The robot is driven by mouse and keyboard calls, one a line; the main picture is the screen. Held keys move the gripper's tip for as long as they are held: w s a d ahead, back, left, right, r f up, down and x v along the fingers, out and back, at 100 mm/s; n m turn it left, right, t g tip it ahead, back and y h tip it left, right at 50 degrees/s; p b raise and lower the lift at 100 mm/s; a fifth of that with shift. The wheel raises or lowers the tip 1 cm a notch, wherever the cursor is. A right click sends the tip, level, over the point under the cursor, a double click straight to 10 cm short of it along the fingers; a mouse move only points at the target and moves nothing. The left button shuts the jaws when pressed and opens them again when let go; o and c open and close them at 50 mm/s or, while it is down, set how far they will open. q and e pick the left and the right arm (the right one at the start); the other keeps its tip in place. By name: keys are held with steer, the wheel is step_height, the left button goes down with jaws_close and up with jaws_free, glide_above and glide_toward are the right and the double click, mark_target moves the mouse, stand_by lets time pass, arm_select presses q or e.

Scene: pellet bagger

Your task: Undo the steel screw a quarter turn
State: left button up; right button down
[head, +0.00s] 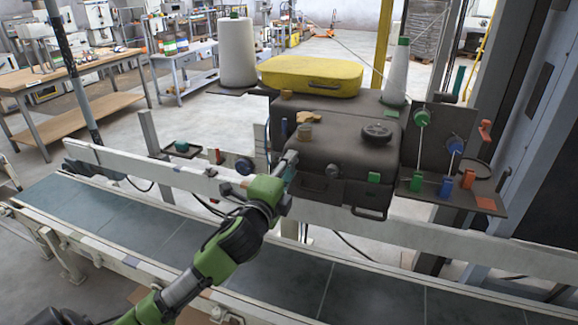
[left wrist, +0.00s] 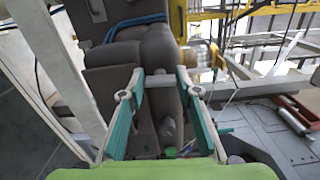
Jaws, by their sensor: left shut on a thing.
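My left gripper (head: 287,166) is at the left side of the dark sewing head (head: 345,150), low on its body. In the left wrist view its two teal-padded fingers (left wrist: 161,86) are closed in on a short grey piece between their tips, which I take to be the steel screw (left wrist: 159,80). The fingers stand apart by the width of this piece. In the head view the screw is hard to tell from the fingertips. My right gripper is not in view.
A brass knob (head: 304,131) and a black round knob (head: 376,132) sit on the sewing head. A yellow cover (head: 311,77) lies behind. A white thread cone (head: 237,54) stands at left. A pale rail (head: 440,238) and the conveyor belt (head: 170,238) run below.

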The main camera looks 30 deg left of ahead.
arm_select(q)
steer(key=shift+n, duration=0.5)
steer(key=o, duration=1.1)
steer(key=shift+s, duration=0.15)
steer(key=v, duration=1.1)
steer(key=shift+s+d, duration=0.2)
steer(key=shift+s, duration=0.2)
